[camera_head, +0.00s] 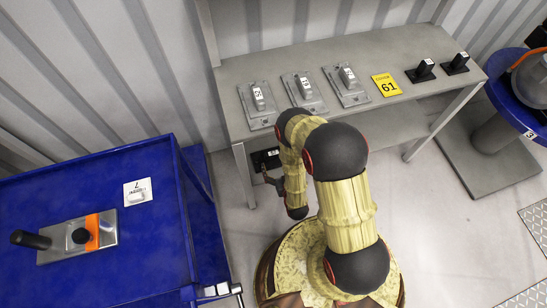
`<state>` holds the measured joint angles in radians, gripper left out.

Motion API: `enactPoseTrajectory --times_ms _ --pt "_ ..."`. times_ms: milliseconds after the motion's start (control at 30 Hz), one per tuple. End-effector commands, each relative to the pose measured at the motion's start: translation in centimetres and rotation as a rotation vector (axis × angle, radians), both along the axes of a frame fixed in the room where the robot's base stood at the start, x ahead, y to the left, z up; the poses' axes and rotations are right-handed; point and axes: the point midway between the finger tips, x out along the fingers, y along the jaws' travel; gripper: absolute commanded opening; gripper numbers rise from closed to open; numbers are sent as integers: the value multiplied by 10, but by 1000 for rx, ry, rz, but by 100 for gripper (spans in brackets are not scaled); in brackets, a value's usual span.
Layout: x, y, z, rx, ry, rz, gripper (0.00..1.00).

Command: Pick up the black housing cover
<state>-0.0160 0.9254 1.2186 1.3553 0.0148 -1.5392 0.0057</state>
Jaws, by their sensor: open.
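Two black blocks with white labels stand on flat black bases at the right end of the grey bench top: a left one (424,70) and a right one (458,63). I cannot tell which of these is the housing cover. My gripper (267,178) is small and partly hidden by my arm; it is open, low in front of the bench, close to the low black piece. I cannot tell if they touch.
The grey bench (230,75) holds several metal plates with labelled blocks (258,97) and a yellow sign marked 61 (386,86). A blue cart (90,270) stands left, with a metal plate and black handle (30,240). A round blue table (510,105) stands right.

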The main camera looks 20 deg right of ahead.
Motion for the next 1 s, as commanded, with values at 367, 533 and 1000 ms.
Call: enactPoseTrajectory --times_ms 367,533,1000 --pt "34 -3 -16 0 -1 0 89" --pt "56 -4 -25 0 2 0 89" --pt "64 -4 -25 0 3 0 80"
